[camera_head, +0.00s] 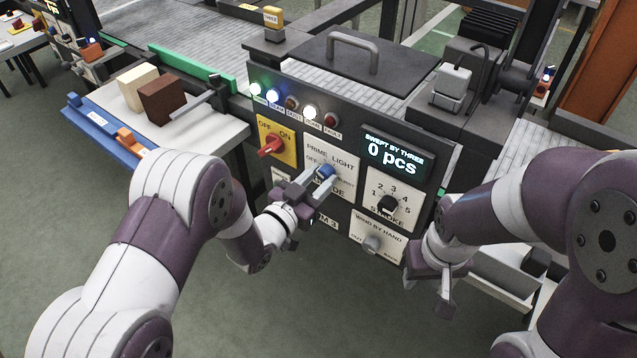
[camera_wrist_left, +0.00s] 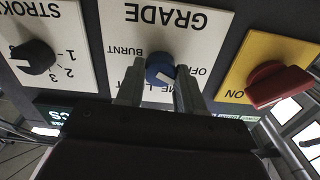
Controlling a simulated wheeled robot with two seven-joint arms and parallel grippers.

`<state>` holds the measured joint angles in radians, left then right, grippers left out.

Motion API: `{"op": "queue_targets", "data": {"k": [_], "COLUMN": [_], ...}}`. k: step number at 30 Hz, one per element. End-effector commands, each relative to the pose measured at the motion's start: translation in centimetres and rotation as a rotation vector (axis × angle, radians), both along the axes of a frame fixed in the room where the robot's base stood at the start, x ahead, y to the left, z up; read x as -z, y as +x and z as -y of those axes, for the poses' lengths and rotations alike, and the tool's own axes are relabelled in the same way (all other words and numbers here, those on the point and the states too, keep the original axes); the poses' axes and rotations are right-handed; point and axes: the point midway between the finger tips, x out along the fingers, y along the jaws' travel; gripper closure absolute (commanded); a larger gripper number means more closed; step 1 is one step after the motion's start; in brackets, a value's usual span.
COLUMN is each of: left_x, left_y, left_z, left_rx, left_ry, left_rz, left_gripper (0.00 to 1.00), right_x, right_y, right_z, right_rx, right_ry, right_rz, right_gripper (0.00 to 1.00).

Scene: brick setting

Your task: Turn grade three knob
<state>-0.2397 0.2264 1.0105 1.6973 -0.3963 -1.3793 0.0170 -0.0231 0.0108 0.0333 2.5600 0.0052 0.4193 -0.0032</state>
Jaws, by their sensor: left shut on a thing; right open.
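The grade knob (camera_head: 325,171) is blue and sits on a white plate (camera_wrist_left: 221,19) marked GRADE, OFF, PRIME, LIGHT and BURNT. The knob also shows in the left wrist view (camera_wrist_left: 159,67), where the plate appears upside down. Its white mark points to the lower right there, toward the side of OFF and the partly hidden PRIME; the exact setting is unclear. My left gripper (camera_head: 318,178) is shut on the knob, with one finger on each side. My right gripper (camera_head: 440,284) is open and empty, below and right of the panel.
The panel also has a red OFF/ON switch (camera_head: 271,146), a black stroke knob (camera_head: 388,204) and a grey wind-by-hand knob (camera_head: 372,244). A display (camera_head: 394,158) reads "0 pcs". A brown block (camera_head: 163,101) and a cream block (camera_head: 137,86) stand on the left table.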

Motion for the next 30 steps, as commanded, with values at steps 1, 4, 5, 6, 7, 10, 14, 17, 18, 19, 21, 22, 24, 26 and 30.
{"op": "queue_targets", "data": {"k": [1, 4, 5, 6, 7, 10, 14, 17, 18, 19, 21, 22, 24, 26, 30], "left_x": [0.3, 0.3, 0.3, 0.3, 0.3, 0.3, 0.3, 0.3, 0.3, 0.3, 0.2, 0.2, 0.2, 0.2, 0.2], "left_y": [0.0, 0.0, 0.0, 0.0, 0.0, 0.0, 0.0, 0.0, 0.0, 0.0, 0.0, 0.0, 0.0, 0.0, -0.1], "left_z": [0.0, 0.0, 0.0, 0.0, 0.0, 0.0, 0.0, 0.0, 0.0, 0.0, 0.0, 0.0, 0.0, 0.0, 0.0], "left_rx": [0.0, 0.0, 0.0, 0.0, 0.0, 0.0, 0.001, 0.0, 0.001, 0.001, 0.001, 0.001, 0.001, 0.001, 0.001], "left_ry": [0.035, 0.111, 0.134, 0.164, 0.185, 0.255, 0.335, 0.388, 0.405, 0.418, 0.444, 0.454, 0.474, 0.488, 0.508], "left_rz": [0.025, 0.082, 0.098, 0.12, 0.135, 0.185, 0.243, 0.282, 0.294, 0.304, 0.323, 0.33, 0.343, 0.352, 0.366], "left_gripper": [0.93, 0.93, 0.93, 0.93, 0.93, 0.93, 0.93, 0.93, 0.93, 0.93, 0.93, 0.93, 0.94, 0.94, 0.94], "right_x": [0.6, 1.2, 1.4, 1.7, 1.8, 2.4, 3.1, 3.5, 3.7, 3.8, 4.0, 4.1, 4.2, 4.3, 4.5], "right_y": [0.0, 0.0, 0.0, 0.0, 0.0, 0.0, 0.0, 0.0, 0.0, 0.0, 0.0, 0.0, 0.0, 0.0, 0.0], "right_z": [0.0, 0.0, 0.0, 0.0, 0.0, 0.0, 0.0, 0.0, 0.0, 0.0, 0.0, 0.0, 0.0, 0.0, 0.0], "right_rx": [0.0, 0.0, 0.0, 0.0, 0.0, 0.0, 0.0, 0.0, 0.0, 0.0, 0.0, 0.0, 0.0, 0.0, 0.0], "right_ry": [0.0, 0.0, 0.0, 0.0, 0.0, 0.0, 0.0, 0.0, 0.0, 0.0, 0.0, 0.0, 0.0, 0.0, 0.0], "right_rz": [0.0, 0.0, 0.0, 0.0, 0.0, 0.0, 0.0, 0.0, 0.0, 0.0, 0.0, 0.0, 0.0, 0.0, 0.0], "right_gripper": [0.57, 0.57, 0.57, 0.57, 0.57, 0.57, 0.57, 0.57, 0.57, 0.57, 0.57, 0.57, 0.57, 0.57, 0.57]}}
